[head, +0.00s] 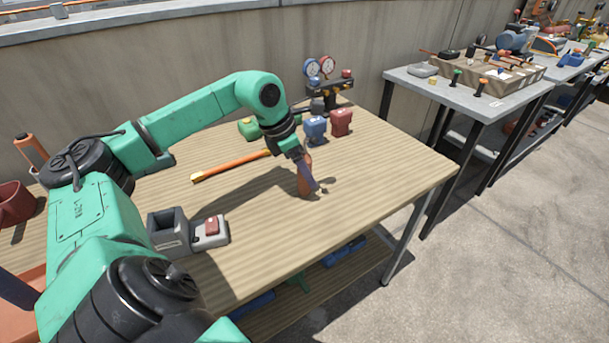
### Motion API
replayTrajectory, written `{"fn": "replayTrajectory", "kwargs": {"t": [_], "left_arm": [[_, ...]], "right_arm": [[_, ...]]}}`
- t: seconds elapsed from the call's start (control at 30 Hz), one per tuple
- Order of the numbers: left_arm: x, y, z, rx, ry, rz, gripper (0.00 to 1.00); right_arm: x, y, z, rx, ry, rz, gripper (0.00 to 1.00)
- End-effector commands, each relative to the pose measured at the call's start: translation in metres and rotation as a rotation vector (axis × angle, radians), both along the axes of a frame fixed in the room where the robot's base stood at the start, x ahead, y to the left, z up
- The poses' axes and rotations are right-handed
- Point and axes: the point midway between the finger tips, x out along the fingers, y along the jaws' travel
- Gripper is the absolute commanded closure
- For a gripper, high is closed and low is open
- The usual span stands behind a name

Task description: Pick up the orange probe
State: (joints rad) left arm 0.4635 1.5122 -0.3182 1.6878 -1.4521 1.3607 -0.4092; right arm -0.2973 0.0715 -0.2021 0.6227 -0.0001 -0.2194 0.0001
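My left gripper (307,181) points down over the middle of the wooden workbench. A purple-grey finger shows in front of an upright orange-brown object (303,188), which looks close to or between the fingers. The gripper hides part of this object, so I cannot tell whether it is the orange probe or whether the fingers grip it. A long orange rod with a yellow end (232,166) lies on the bench, left of the gripper. My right gripper is not in view.
Blue (315,129) and red (341,122) containers and a gauge set (328,84) stand behind the gripper. A grey holder (170,232) stands at front left. The workbench's right part (395,170) is clear.

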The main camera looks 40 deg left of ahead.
Motion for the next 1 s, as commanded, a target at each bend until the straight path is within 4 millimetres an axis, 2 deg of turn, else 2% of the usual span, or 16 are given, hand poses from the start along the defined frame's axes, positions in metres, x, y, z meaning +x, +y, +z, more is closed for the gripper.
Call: {"fn": "replayTrajectory", "kwargs": {"t": [0.03,0.1,0.2,0.5,0.67,0.77,1.0], "left_arm": [[0.0,0.0,0.0,0.0,0.0,0.0,0.39],[0.0,0.0,0.0,0.0,0.0,0.0,0.66],[0.0,0.0,0.0,0.0,0.0,0.0,1.0],[0.0,0.0,0.002,0.0,-0.002,0.0,1.0],[0.001,0.0,0.016,-0.003,-0.004,0.0,1.0],[0.001,0.0,0.037,-0.003,-0.007,0.0,1.0],[0.001,-0.001,0.134,-0.005,-0.011,-0.001,1.0]], "right_arm": [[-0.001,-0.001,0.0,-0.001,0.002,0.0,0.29],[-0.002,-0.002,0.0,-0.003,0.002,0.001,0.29],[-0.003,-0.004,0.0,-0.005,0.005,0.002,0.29],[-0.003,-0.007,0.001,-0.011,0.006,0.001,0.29],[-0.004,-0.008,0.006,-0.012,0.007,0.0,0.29],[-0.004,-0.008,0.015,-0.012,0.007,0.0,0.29],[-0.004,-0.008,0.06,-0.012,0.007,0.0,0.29]]}}
